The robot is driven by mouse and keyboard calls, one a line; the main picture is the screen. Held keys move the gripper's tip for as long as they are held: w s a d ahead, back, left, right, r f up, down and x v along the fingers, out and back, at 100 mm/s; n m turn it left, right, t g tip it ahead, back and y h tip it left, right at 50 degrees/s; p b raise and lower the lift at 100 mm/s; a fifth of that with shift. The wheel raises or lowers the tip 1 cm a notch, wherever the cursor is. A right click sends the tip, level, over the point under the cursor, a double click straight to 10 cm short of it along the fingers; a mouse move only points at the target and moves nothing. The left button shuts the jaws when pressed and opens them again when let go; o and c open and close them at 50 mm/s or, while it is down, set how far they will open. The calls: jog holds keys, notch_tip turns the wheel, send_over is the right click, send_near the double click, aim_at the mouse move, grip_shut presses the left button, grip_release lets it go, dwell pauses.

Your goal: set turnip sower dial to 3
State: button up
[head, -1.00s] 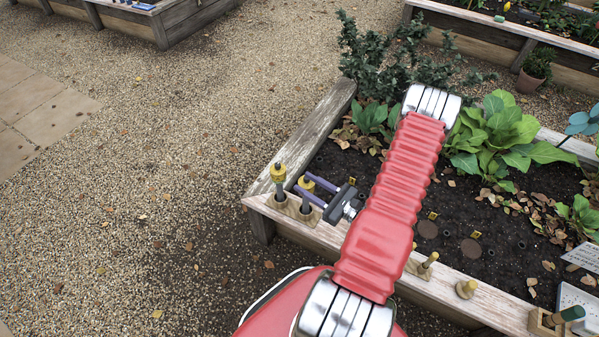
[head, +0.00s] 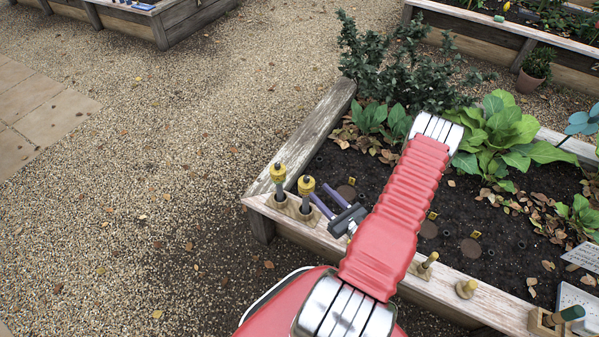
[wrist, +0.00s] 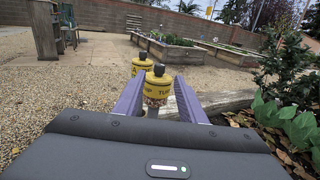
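Two sowers with yellow drum heads and dark top knobs stand upright at the bed's near left corner. The nearer one, the right one in the head view (head: 306,186), shows in the wrist view (wrist: 158,88) with lettering that begins "TU". The other sower (head: 278,174) stands to its left; its wrist-view label (wrist: 142,66) is partly hidden and seems to end in "P". My gripper (head: 317,193) is open and empty, its purple fingers just right of the nearer sower. In the wrist view that sower appears between the fingertips. Dial numbers are too small to read.
Leafy plants (head: 505,135) and dark soil lie behind my arm. Gravel (head: 150,200) is open on the left.

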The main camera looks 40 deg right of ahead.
aim_at(305, 176)
jog(key=w, duration=0.8)
jog(key=w+d, duration=0.1)
jog(key=w, duration=0.3)
jog(key=shift+w, duration=0.4)
jog(key=shift+a, duration=0.1)
grip_shut()
